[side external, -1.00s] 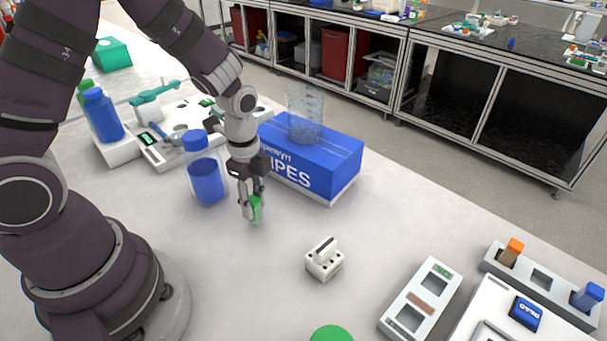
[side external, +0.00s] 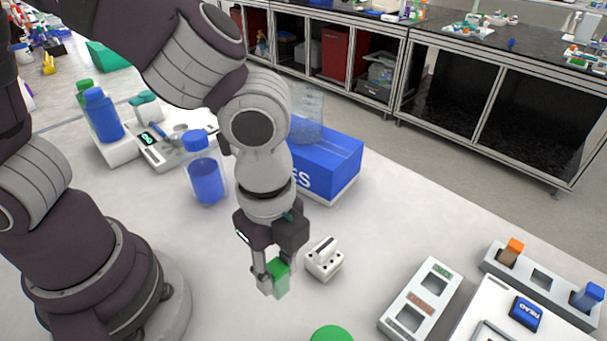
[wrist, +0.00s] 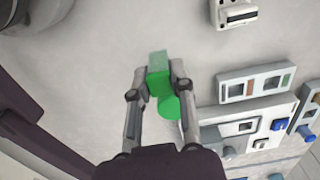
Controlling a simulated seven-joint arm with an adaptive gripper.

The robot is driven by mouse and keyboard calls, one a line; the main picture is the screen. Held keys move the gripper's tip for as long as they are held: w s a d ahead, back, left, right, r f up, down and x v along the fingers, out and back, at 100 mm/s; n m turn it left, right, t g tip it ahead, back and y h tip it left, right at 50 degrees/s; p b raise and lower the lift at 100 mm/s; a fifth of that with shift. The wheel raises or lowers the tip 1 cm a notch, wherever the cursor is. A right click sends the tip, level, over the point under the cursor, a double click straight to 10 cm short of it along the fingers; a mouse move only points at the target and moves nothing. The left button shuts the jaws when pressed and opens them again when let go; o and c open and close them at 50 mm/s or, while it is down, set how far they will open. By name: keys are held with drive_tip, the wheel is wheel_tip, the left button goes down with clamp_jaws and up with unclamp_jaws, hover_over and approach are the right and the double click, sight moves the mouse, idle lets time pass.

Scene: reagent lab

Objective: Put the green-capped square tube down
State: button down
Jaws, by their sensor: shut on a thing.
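The green-capped square tube (side external: 280,279) is held upright between the fingers of my gripper (side external: 270,284), in front of the blue wipes box in the side view. My gripper is shut on it. In the wrist view the tube's green cap (wrist: 158,84) sits between the two fingertips (wrist: 159,80), with a pale part of the tube showing beyond it. Whether the tube's base touches the table cannot be told.
A small white holder (side external: 323,262) stands right of my gripper. A grey two-slot rack (side external: 421,299) is further right. A blue-capped bottle (side external: 207,180) and the wipes box (side external: 335,170) stand behind.

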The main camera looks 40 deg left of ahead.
sight(275, 265)
wheel_tip(275, 265, down, 8)
drive_tip(key=shift+s+d+r, duration=0.1)
drive_tip(key=c, duration=1)
unclamp_jaws()
drive_tip(key=shift+n, duration=0.3)
drive_tip(key=r, duration=1.2)
drive_tip(key=shift+a+r, duration=0.1)
drive_tip(key=shift+a, duration=0.1)
drive_tip(key=a+r+n+t, duration=0.2)
drive_tip(key=a+n, duration=0.2)
drive_tip(key=n, duration=0.1)
drive_tip(key=w+a+r+n+t, duration=0.1)
drive_tip(key=a+r+n, duration=0.1)
drive_tip(key=a+n, duration=0.3)
drive_tip(key=a+r+n+t, duration=0.2)
drive_tip(key=a+n, duration=0.3)
drive_tip(key=n, duration=0.2)
drive_tip(key=shift+w+a+r+t, duration=0.1)
drive_tip(key=shift+w+a+t, duration=0.1)
drive_tip(key=shift+t, duration=0.1)
